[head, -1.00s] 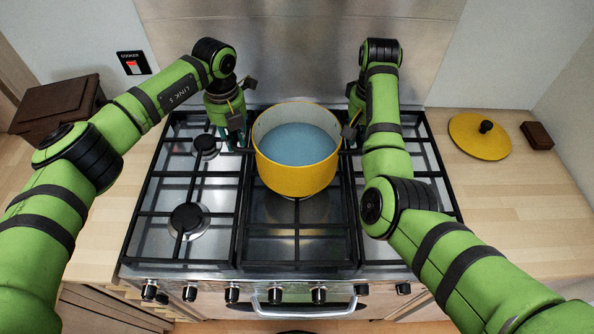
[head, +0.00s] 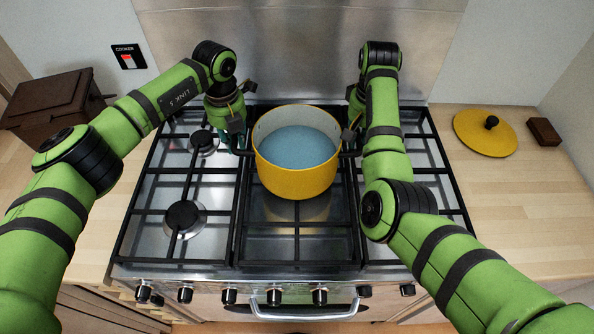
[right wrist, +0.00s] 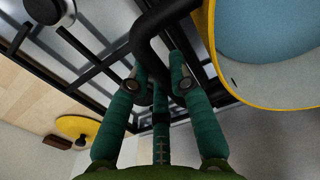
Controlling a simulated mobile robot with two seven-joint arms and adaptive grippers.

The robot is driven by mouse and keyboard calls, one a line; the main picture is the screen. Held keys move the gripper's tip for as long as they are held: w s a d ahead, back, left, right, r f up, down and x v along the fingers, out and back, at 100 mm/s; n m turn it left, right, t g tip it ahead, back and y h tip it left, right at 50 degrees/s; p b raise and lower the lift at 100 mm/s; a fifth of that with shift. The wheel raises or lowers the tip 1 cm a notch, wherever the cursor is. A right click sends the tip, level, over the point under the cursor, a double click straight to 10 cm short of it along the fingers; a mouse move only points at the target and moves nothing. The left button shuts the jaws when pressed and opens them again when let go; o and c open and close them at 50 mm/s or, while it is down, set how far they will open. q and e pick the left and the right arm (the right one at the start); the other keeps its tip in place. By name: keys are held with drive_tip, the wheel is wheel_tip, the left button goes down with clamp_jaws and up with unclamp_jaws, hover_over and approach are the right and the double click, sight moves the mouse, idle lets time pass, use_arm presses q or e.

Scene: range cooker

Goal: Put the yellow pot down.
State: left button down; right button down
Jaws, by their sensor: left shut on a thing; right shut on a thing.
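The yellow pot (head: 297,182) is upright over the middle of the hob, with blue-grey content inside. Its yellow rim also shows in the right wrist view (right wrist: 212,62). My left gripper (head: 238,142) is shut on the pot's left handle. My right gripper (head: 352,137) is shut on the right handle; in the right wrist view the dark handle (right wrist: 147,45) runs between the fingers of the gripper (right wrist: 157,84). The pot hides the centre burner, and I cannot tell the exact gap between its base and the black grate (head: 297,230).
A yellow lid (head: 480,138) and a small dark block (head: 543,131) lie on the right worktop. A brown box (head: 55,105) stands on the left worktop. Left burners (head: 185,218) are bare. A steel back panel (head: 300,50) rises behind the hob.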

use_arm(q)
drive_tip(key=shift+f+b, duration=0.55)
drive_tip(key=shift+b, duration=0.05)
use_arm(e)
drive_tip(key=shift+f, duration=0.55)
use_arm(q)
drive_tip(key=c, duration=1.1)
unclamp_jaws()
drive_tip(key=shift+s, duration=0.1)
drive_tip(key=shift+c, duration=0.2)
use_arm(e)
drive_tip(key=c, duration=1.1)
unclamp_jaws()
drive_tip(key=shift+s, duration=0.1)
drive_tip(key=shift+c, duration=0.2)
use_arm(q)
drive_tip(key=shift+s+r, duration=0.15)
use_arm(e)
drive_tip(key=shift+s+r, duration=0.15)
drive_tip(key=shift+s, duration=0.05)
